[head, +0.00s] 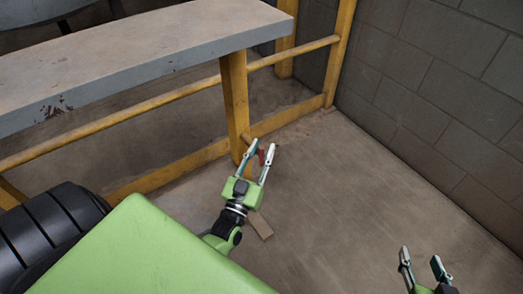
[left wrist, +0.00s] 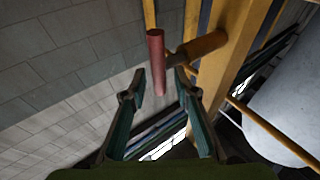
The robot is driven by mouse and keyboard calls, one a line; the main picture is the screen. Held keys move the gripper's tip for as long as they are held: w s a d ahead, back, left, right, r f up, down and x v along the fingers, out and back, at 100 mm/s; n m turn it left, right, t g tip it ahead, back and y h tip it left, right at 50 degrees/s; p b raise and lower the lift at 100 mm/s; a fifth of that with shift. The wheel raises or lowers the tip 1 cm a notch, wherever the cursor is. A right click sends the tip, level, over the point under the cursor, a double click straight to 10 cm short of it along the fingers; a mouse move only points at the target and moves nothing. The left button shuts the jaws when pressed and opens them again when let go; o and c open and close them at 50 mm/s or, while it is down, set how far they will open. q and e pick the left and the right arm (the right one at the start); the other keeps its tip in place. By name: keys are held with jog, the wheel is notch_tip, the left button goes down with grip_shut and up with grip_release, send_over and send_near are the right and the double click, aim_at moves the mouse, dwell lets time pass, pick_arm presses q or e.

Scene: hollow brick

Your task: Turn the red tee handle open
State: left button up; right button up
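The red tee handle (left wrist: 156,62) is a short red bar on a brownish stem (left wrist: 203,47) that joins a yellow post (left wrist: 232,60). In the head view a small part of the handle (head: 262,157) shows between the fingers of my left gripper (head: 263,148). In the left wrist view this gripper (left wrist: 160,78) is open, with one finger on each side of the bar's lower part. Gaps show on both sides, so it does not look gripped; exact depth is hard to tell. My right gripper (head: 421,258) is open and empty at the lower right.
A grey worn bench top (head: 130,60) on a yellow frame with rails (head: 170,103) stands at the left and back. A grey block wall (head: 440,90) closes the right side. A brown piece (head: 260,226) lies below my left gripper. The floor (head: 345,215) between the grippers is clear.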

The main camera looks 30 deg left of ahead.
pick_arm(q)
jog(key=v, duration=1.2)
jog(key=shift+w+d, duration=0.1)
